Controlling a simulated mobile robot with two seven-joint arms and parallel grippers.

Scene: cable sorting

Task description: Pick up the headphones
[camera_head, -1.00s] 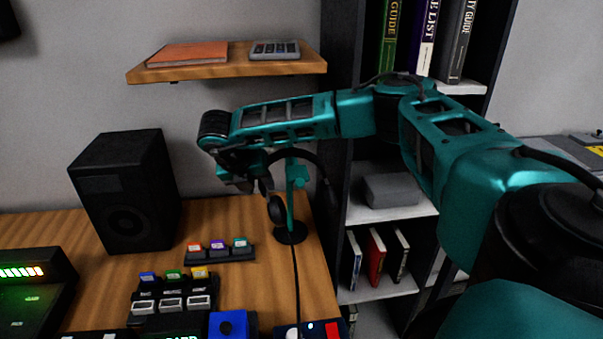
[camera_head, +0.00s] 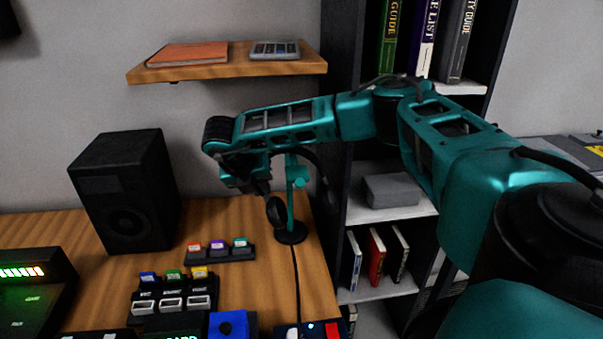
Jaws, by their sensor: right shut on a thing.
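The black headphones (camera_head: 275,211) hang on a teal stand (camera_head: 291,213) with a round dark base, at the right end of the wooden desk. One ear cup is on the stand's left, and the band arches over behind my arm. My right gripper (camera_head: 255,186) reaches in from the right and is at the headband's left side, shut on the headphones; its fingertips are dark and partly hidden by its own body. A cable (camera_head: 295,283) runs from the stand toward the desk front. My left gripper is not in view.
A black speaker (camera_head: 127,191) stands left on the desk (camera_head: 215,220). Small cartridges in a holder (camera_head: 220,255) and a device with switches (camera_head: 172,303) lie in front. A wall shelf (camera_head: 228,68) hangs above my arm. A dark bookcase (camera_head: 392,213) stands right of the desk.

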